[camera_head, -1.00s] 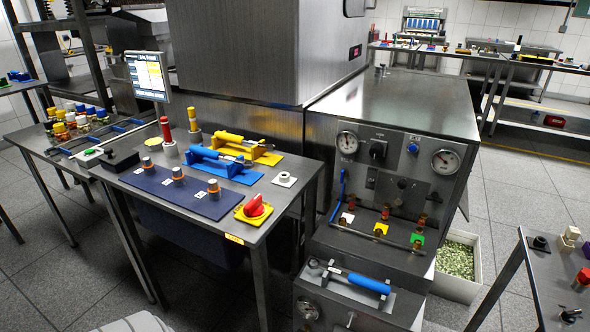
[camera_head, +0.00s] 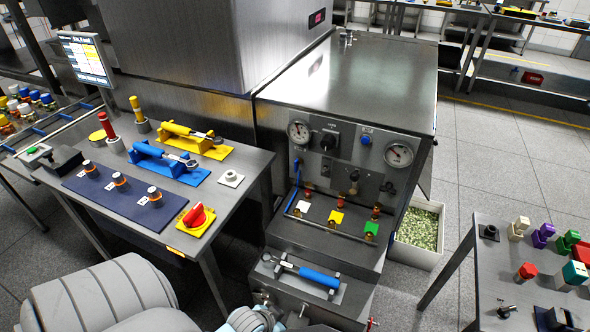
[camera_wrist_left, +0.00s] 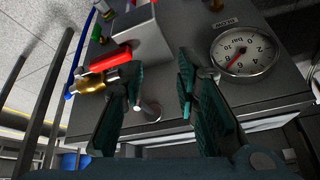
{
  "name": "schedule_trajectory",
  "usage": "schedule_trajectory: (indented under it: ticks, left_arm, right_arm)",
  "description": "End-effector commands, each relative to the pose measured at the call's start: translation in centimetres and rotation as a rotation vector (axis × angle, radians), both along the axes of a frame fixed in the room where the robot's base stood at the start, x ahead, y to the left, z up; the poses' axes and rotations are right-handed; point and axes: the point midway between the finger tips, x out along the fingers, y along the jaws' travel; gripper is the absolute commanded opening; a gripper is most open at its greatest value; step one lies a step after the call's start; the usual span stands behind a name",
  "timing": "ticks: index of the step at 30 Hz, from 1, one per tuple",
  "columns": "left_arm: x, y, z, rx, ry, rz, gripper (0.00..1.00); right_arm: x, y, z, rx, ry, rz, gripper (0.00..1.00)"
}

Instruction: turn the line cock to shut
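A brass cock with a red lever (camera_wrist_left: 110,59) shows left of centre in the left wrist view, beside my left finger. In the head view a small red handle (camera_head: 372,322) shows at the lower cabinet's right side. A silver stub (camera_wrist_left: 150,109) and a grey block (camera_wrist_left: 136,32) stand between the fingers' lines of sight. My left gripper (camera_wrist_left: 159,72) is open, its two dark fingers with teal pads apart and nothing clearly held. In the head view it (camera_head: 255,319) is low, at the lower cabinet's front. Contact with the lever cannot be told. My right gripper is not in view.
A round pressure gauge (camera_wrist_left: 243,52) is close to the right finger. A blue-handled tool (camera_head: 318,276) lies on the lower cabinet's top. The control panel (camera_head: 345,160) rises behind it. Tables stand left and right, with open floor (camera_head: 410,300) at the right.

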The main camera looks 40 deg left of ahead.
Motion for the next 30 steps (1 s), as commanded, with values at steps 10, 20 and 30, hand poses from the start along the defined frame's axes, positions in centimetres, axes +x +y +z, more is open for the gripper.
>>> schedule_trajectory:
  ticks: [10,20,30]
  left_arm:
    - [12.7,-0.4,17.7,-0.140,-0.531,-0.070,0.28]
    - [18.3,14.8,21.8,0.008,-1.023,0.234,0.28]
    - [21.1,19.4,23.0,0.078,-1.124,0.309,0.28]
  right_arm:
    - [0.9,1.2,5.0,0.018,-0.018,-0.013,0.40]
    - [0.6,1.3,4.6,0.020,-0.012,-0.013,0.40]
    - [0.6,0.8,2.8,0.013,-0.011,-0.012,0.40]
